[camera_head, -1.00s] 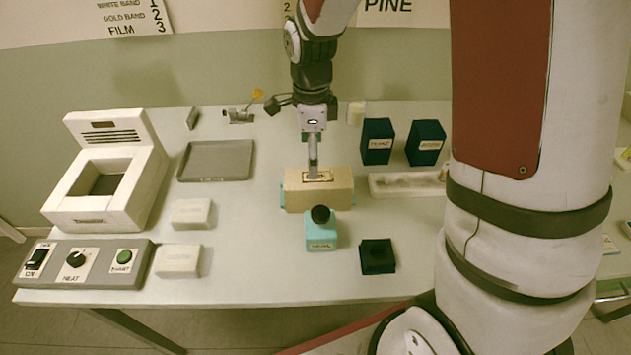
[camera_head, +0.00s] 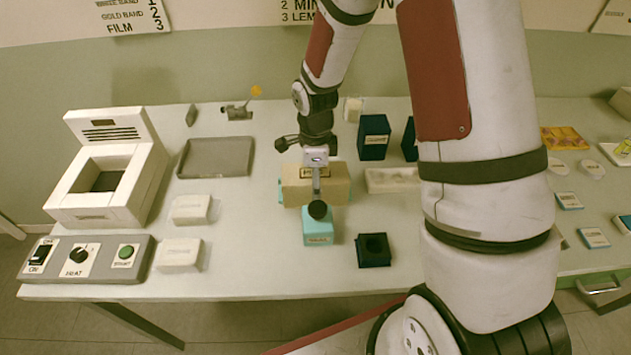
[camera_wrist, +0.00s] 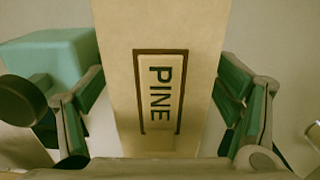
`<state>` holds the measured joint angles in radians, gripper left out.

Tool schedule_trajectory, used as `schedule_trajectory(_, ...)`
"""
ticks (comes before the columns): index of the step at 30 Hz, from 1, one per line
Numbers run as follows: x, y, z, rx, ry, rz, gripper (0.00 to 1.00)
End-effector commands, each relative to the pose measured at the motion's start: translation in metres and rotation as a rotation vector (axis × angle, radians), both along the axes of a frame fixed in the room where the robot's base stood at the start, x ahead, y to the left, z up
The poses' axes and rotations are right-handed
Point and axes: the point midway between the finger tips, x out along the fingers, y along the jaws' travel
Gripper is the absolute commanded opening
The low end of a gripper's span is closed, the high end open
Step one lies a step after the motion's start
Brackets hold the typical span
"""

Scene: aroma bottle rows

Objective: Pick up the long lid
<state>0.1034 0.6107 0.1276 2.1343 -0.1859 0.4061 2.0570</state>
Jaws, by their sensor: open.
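The long lid appears to be the tan block (camera_head: 338,187) with a framed PINE label, near the middle of the table. Teal shows under its ends. In the wrist view the lid (camera_wrist: 160,30) runs up the picture between the fingers. My gripper (camera_head: 316,188) is over it, with a finger in front of its label. In the wrist view my gripper (camera_wrist: 160,115) is open, one finger on each side of the lid; whether they touch it is unclear. A teal bottle (camera_head: 318,230) with a black round knob stands just in front of the lid.
A dark open box (camera_head: 374,252) stands front right, and dark blue boxes (camera_head: 374,138) behind. White blocks (camera_head: 190,209), a grey tray (camera_head: 215,158), a white machine (camera_head: 108,185) and a control panel (camera_head: 85,262) are left. Bare table lies between the white blocks and teal bottle.

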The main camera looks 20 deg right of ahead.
Motion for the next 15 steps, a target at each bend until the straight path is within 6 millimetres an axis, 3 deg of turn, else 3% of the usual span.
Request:
schedule_trajectory(5, 0.0002, 0.0002, 0.0002, 0.0, 0.0, 0.0, 0.81)
schedule_trajectory(12, 0.0, 0.0001, 0.0002, 0.0, 0.0, 0.0, 0.31)
schedule_trajectory(15, 0.0003, 0.0001, 0.0004, 0.0, 0.0, 0.0, 0.31)
